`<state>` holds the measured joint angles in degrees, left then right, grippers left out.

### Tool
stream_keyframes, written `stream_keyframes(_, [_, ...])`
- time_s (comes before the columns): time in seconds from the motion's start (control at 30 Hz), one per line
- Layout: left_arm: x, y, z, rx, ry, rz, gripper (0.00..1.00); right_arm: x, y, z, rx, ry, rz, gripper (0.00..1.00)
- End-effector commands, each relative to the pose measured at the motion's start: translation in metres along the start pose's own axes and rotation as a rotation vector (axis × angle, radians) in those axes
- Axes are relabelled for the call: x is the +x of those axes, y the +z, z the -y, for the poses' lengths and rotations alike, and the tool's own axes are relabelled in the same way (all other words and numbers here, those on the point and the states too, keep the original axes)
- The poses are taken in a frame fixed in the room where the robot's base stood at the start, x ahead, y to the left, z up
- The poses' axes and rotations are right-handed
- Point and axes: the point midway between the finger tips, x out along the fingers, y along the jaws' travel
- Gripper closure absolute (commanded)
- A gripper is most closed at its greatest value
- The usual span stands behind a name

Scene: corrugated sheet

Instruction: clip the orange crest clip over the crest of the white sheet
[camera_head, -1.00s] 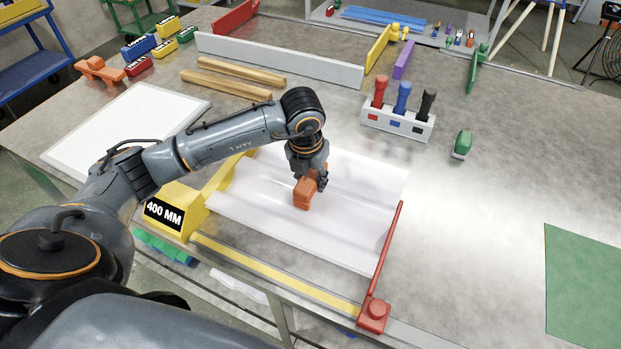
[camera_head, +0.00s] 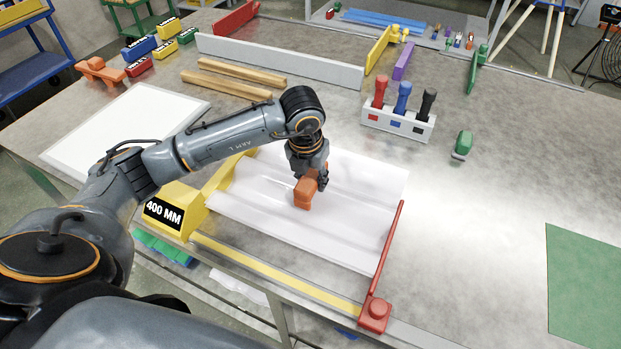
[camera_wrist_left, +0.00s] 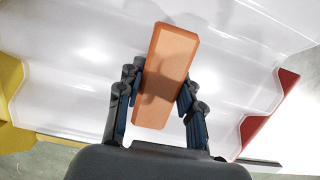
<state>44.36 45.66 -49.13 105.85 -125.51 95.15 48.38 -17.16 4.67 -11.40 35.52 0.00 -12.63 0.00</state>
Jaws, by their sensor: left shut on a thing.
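The white sheet (camera_head: 350,215) lies on the bench with its crests running lengthwise; it also fills much of the left wrist view (camera_wrist_left: 80,75). The orange crest clip (camera_head: 304,194) is at the middle of the sheet. My left gripper (camera_head: 313,176) points down over the sheet and is shut on the clip. In the left wrist view the clip (camera_wrist_left: 165,75) sits slightly tilted between both fingers (camera_wrist_left: 160,95). The clip's underside is hidden, so I cannot tell whether it touches the crest. My right gripper is not in view.
A yellow 400 MM block (camera_head: 175,209) stands at the sheet's left end and a red stop bar (camera_head: 388,250) along its right end. A rack (camera_head: 398,121) with red, blue and black tools stands behind. The bench right of the sheet is mostly clear.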

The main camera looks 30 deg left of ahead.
Motion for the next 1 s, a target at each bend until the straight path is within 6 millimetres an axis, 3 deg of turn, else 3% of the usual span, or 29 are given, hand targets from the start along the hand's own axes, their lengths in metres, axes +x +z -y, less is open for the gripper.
stream_keyframes(0.03, [0.0158,-0.0128,0.0016,0.003,0.003,-0.038,0.98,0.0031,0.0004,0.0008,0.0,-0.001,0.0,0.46])
stream_keyframes(0.23, [0.0158,-0.0128,0.002,0.003,0.002,-0.038,0.98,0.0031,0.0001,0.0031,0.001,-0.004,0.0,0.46])
stream_keyframes(0.27, [0.0158,-0.0128,0.0021,0.004,0.002,-0.038,0.6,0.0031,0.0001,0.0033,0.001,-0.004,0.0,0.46])
stream_keyframes(0.37, [0.0158,-0.0129,0.0019,0.004,0.003,-0.038,0.39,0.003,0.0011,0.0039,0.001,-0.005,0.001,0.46])
stream_keyframes(0.4, [0.0157,-0.0129,0.0019,0.005,0.003,-0.038,0.37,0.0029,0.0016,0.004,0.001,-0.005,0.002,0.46])
stream_keyframes(1.0, [0.0111,-0.0106,0.0004,0.006,0.006,-0.03,0.37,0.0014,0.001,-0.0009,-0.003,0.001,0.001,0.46])
